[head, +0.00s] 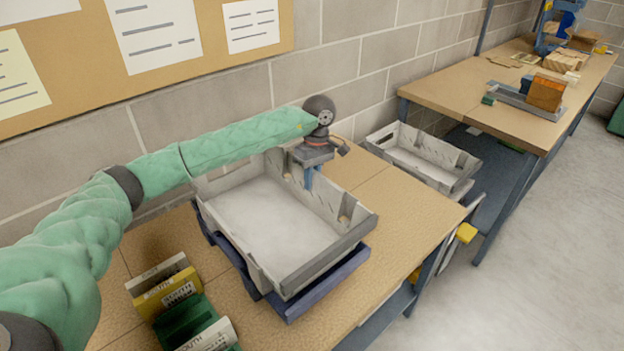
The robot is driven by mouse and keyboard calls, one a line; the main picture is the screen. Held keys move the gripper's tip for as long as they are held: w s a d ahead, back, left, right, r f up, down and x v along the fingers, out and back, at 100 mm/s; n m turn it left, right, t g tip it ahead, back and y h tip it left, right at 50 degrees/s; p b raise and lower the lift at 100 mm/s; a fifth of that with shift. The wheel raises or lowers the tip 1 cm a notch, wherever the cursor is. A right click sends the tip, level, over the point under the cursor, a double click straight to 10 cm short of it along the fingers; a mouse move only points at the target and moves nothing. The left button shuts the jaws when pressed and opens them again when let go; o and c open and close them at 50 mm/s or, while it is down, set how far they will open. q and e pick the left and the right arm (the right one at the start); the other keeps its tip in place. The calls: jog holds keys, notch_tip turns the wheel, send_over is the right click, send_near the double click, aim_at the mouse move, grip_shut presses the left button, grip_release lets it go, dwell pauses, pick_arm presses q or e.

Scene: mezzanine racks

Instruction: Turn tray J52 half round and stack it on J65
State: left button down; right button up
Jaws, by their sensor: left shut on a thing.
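A grey open tray (355,236) with slotted walls lies on a dark blue base (322,292) on the near bench. A second grey tray (447,178) stands farther right, beyond the bench's end, and looks empty. I cannot read a label on either, so I cannot tell which is J52 or J65. My left gripper (313,180) reaches over the near tray from the left and is shut at its far wall; its fingertips are partly hidden. The near tray looks empty and level. My right gripper is out of view.
Upright folders or boxes (166,290) stand at the near bench's front left. A block wall (330,85) runs close behind. Another bench (440,92) at the right carries an orange block (545,92) and other items. Bare bench top (400,215) lies right of the near tray.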

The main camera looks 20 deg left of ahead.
pick_arm(q)
jog(key=c, duration=1.7)
grip_release()
jog(key=shift+r, duration=0.1)
jog(key=shift+v, duration=5.45)
